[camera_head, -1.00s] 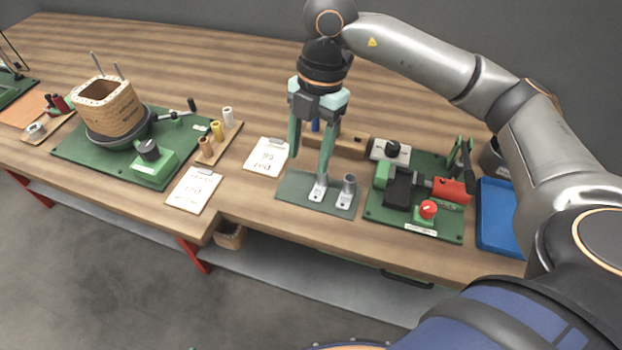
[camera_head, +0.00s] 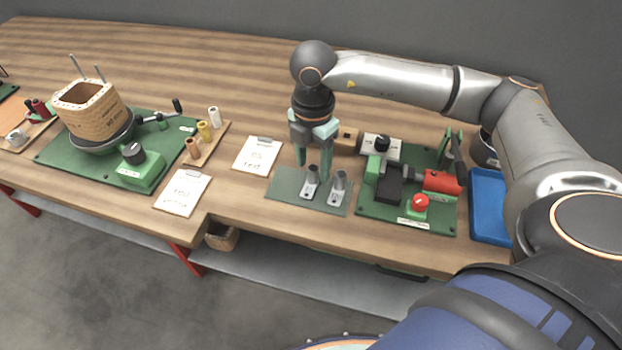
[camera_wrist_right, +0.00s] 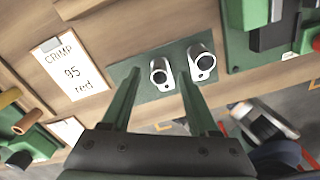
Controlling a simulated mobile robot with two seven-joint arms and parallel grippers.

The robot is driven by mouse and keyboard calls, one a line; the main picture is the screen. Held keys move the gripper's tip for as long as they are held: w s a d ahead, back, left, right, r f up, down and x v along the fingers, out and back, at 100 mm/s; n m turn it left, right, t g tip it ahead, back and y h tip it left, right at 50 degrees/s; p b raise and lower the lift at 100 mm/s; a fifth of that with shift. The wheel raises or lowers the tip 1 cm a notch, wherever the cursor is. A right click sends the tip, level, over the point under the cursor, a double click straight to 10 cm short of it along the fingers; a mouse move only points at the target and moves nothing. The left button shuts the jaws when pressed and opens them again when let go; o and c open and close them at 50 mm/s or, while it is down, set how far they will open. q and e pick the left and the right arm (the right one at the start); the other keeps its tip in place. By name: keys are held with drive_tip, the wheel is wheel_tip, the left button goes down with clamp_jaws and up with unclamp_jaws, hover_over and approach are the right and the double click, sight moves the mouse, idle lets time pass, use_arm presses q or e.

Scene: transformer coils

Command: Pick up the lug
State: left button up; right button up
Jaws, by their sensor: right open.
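Two grey metal lugs stand on a grey-green mat (camera_head: 283,186) near the table's front edge. Each has a round barrel upright and a flat foot with a hole. The left lug (camera_head: 310,187) and the right lug (camera_head: 338,190) stand side by side, a little apart. My right gripper (camera_head: 312,168) is open and empty, pointing down at the left lug. In the right wrist view, the left lug (camera_wrist_right: 159,76) appears between the fingertips and the right lug (camera_wrist_right: 201,62) lies outside the right finger. I cannot tell if a finger touches a lug. My left gripper is out of view.
A green crimping fixture (camera_head: 395,212) with a red knob stands just right of the mat, with a blue tray (camera_head: 489,225) beyond. A clipboard card (camera_head: 257,156) lies to the left. Further left is a green board (camera_head: 62,153) with a coil (camera_head: 92,110).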

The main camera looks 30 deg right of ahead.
wheel_tip(320, 180, down, 2)
drive_tip(key=shift+f, duration=0.1)
clamp_jaws()
idle(0.5)
